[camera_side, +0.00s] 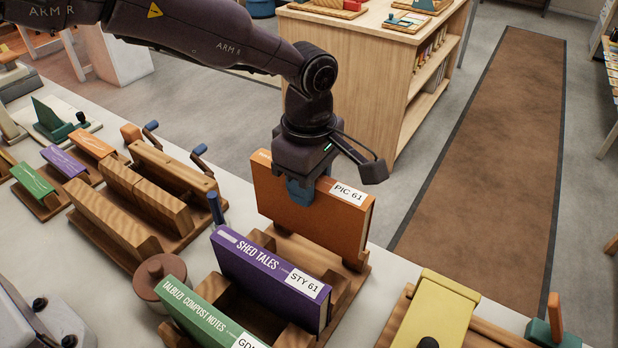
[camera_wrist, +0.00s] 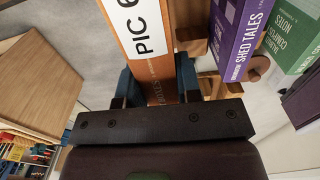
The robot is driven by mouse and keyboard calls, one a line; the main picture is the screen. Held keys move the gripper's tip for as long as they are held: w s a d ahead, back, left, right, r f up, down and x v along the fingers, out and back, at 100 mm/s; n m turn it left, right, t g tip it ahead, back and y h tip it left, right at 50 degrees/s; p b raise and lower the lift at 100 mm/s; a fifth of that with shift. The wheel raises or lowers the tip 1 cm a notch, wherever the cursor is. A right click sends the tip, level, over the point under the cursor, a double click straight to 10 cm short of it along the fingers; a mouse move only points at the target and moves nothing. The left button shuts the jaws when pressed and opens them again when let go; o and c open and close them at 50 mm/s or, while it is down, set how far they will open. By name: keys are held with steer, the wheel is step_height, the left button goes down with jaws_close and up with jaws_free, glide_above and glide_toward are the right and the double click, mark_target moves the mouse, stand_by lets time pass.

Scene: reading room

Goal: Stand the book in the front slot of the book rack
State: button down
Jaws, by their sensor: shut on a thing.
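The orange book (camera_side: 310,218), with a white PIC 61 label, stands upright in my gripper (camera_side: 300,190). The blue fingers are shut on its top edge; the wrist view shows a finger on each side of the spine (camera_wrist: 150,69). The book is over the far end of the wooden book rack (camera_side: 345,282), its lower edge close to the rack's end posts. I cannot tell whether it sits down between them. A purple book (camera_side: 262,275), SHED TALES, and a green book (camera_side: 205,312) stand in other slots of the rack.
A round brown knob-like piece (camera_side: 160,279) is left of the rack. Another wooden rack (camera_side: 140,200) and small book stands fill the left table. A yellow piece (camera_side: 435,308) on wood lies at the right. A wooden cabinet (camera_side: 355,80) stands behind.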

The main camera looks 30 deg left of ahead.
mark_target(309, 217)
stand_by(0.4)
steer(key=shift+f, duration=1.5)
steer(key=shift+f, duration=0.15)
steer(key=shift+f, duration=1.05)
steer(key=shift+f, duration=1.05)
stand_by(1.1)
steer(key=c, duration=0.7)
jaws_free()
steer(key=shift+r, duration=4.5)
